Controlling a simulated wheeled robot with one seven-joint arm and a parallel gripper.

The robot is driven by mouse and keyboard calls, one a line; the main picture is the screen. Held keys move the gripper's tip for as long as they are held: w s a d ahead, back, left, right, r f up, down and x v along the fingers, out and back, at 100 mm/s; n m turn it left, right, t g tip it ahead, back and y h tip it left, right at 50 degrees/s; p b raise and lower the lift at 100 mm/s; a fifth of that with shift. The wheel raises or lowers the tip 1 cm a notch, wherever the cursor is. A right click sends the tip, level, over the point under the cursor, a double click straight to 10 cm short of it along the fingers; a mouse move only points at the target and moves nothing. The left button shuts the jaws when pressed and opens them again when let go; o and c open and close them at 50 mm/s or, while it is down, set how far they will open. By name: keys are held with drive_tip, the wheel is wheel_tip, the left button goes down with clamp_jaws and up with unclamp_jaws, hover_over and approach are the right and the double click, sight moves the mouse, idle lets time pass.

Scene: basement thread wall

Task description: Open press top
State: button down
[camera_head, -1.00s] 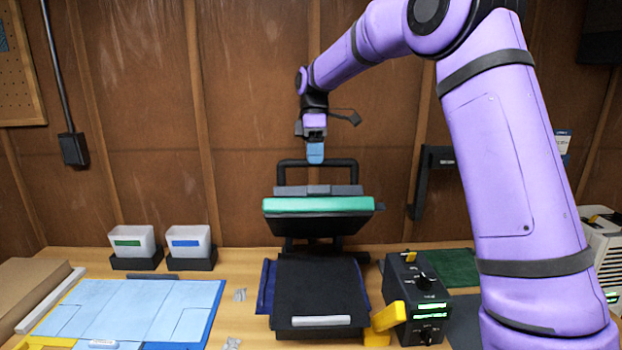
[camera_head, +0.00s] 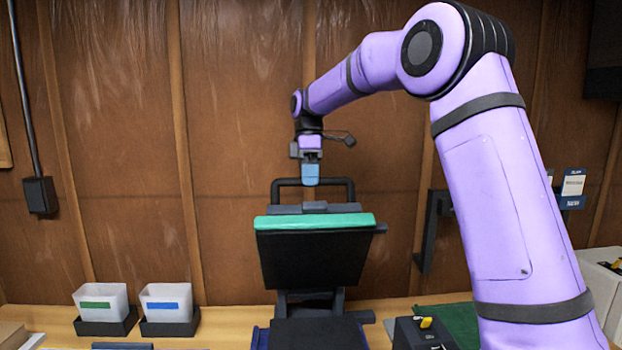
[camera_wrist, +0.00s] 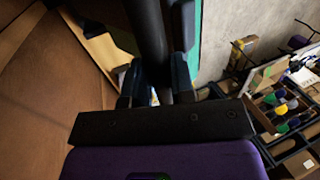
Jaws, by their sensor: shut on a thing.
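The press has a raised top (camera_head: 313,258) with a green edge and a dark underside that faces me, tilted steeply up. Its black handle bar (camera_head: 338,181) stands above the top. My gripper (camera_head: 310,178) is shut on the handle bar at its middle. In the wrist view, the dark bar (camera_wrist: 149,35) runs between the two blue-tipped fingers of my gripper (camera_wrist: 157,85). The black lower bed (camera_head: 318,335) lies below, cut off by the bottom edge of the head view.
Two white bins, one with a green label (camera_head: 100,302) and one with a blue label (camera_head: 166,303), stand left of the press. A black control box (camera_head: 420,333) is to its right. The wooden wall (camera_head: 226,150) is close behind.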

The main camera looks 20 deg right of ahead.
drive_tip(key=shift+d+f, duration=0.15)
drive_tip(key=shift+f, duration=0.15)
drive_tip(key=c, duration=1)
unclamp_jaws()
drive_tip(key=shift+w, duration=0.2)
drive_tip(key=shift+o, duration=0.2)
drive_tip(key=shift+s+r, duration=0.1)
drive_tip(key=shift+r, duration=0.3)
drive_tip(key=v, duration=1)
drive_tip(key=shift+w, duration=0.25)
drive_tip(key=shift+r, duration=0.1)
